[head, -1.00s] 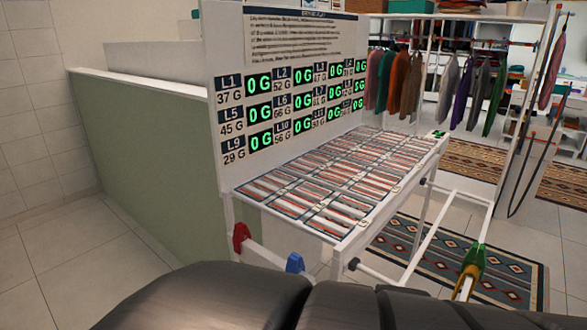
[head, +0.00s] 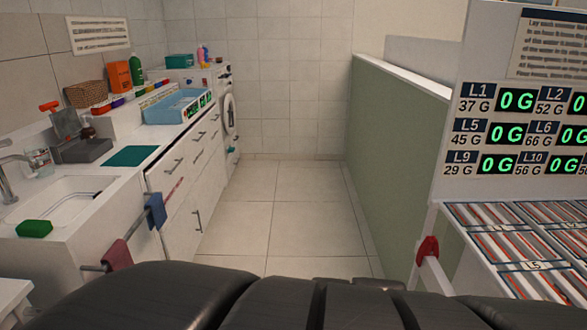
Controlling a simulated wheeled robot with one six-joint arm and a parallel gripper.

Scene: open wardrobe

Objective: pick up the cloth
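Several things could be the cloth, and I cannot tell which one the task means. A blue cloth (head: 155,211) hangs over a rail at the front of the counter on the left. A dark red cloth (head: 117,254) hangs lower on a rail, nearer to me. A flat teal cloth or mat (head: 131,156) lies on the counter beside the sink. My gripper is not in view. Only dark rounded parts of my own arm cross the bottom of the head view.
A white sink (head: 60,200) holds the left side, with a green sponge (head: 34,229) on its near edge. A blue basin (head: 178,107) stands farther along. The tiled aisle (head: 290,225) is clear. A green partition (head: 395,160) and a rack of trays (head: 525,232) bound the right.

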